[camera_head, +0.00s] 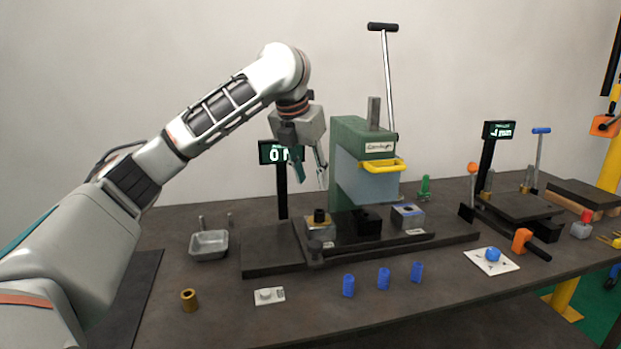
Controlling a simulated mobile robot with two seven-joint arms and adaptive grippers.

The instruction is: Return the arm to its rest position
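My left arm reaches in from the left, and its gripper (310,178) hangs in the air, fingers pointing down. The two fingers are apart and nothing shows between them. It is left of the green press (350,150) and in front of part of a small display (268,152). Below it, clear of the fingers, a fixture with a brass-and-dark top (319,222) stands on the dark base plate (270,262). My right gripper is not in view.
A metal tray (208,246), a brass ring (189,300) and several blue cylinders (383,279) stand on the dark table (225,325). The press has a tall lever (388,80) and yellow handle (382,166). A second station (520,206) with an orange-handled tool (522,240) is at right.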

